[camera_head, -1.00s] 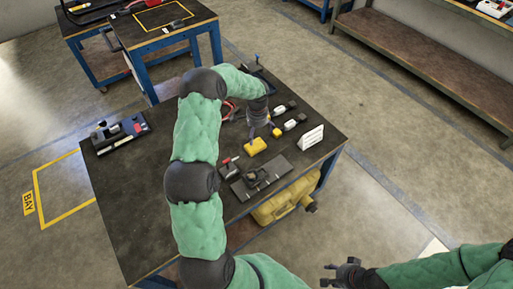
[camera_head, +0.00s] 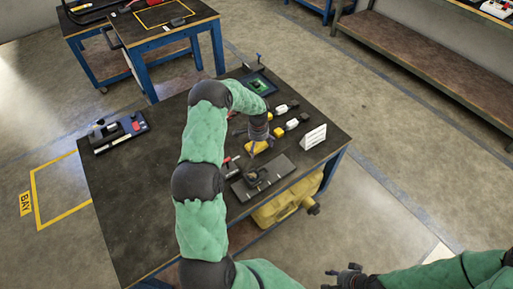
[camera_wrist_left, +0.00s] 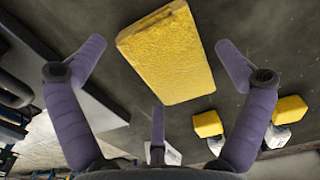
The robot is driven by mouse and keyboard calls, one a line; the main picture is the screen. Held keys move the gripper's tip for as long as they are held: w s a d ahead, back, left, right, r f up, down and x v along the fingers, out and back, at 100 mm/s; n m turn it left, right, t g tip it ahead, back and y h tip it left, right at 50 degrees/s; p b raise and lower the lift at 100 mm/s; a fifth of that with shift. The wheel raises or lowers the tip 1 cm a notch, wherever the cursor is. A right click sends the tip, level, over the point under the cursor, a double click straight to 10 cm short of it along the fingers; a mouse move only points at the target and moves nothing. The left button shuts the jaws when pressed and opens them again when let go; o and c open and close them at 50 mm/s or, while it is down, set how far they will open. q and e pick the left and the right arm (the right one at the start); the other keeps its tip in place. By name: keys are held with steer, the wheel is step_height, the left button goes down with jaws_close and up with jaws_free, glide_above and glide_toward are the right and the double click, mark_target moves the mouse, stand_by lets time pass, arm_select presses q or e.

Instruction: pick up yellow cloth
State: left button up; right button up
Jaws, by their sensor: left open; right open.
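The yellow cloth (camera_head: 262,147) is a small folded block on the dark tabletop, partly covered by my left gripper in the head view. In the left wrist view the cloth (camera_wrist_left: 168,55) is a textured yellow slab, beyond and between the spread fingers. My left gripper (camera_head: 257,144) is open and empty just over the cloth; whether a finger touches it I cannot tell. Its purple fingers (camera_wrist_left: 155,75) show no contact in the wrist view. My right gripper (camera_head: 343,274) is open and empty, low in the picture, away from the table.
Small yellow-and-white parts (camera_head: 292,124) and a white sign (camera_head: 314,137) stand right of the cloth. A dark grey plate (camera_head: 268,178) lies in front of it. A green board (camera_head: 259,84) is behind. A tool tray (camera_head: 121,131) sits left.

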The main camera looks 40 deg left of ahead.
mark_target(258, 146)
arm_select(q)
steer(key=c, duration=0.7)
steer(key=shift+c, duration=0.2)
steer(key=shift+r, duration=0.1)
steer(key=shift+r+p, duration=0.35)
steer(key=shift+r, duration=0.15)
step_height(258, 146, up, 2)
steer(key=shift+r+p, duration=0.2)
steer(key=shift+p, duration=0.5)
steer(key=s+d+r+p, duration=0.4)
steer(key=s+d+r, duration=0.3)
steer(key=d+r, duration=0.2)
steer(key=d, duration=0.2)
steer(key=shift+s+d+r, duration=0.25)
steer(key=shift+s+d, duration=0.1)
steer(key=shift+s, duration=0.05)
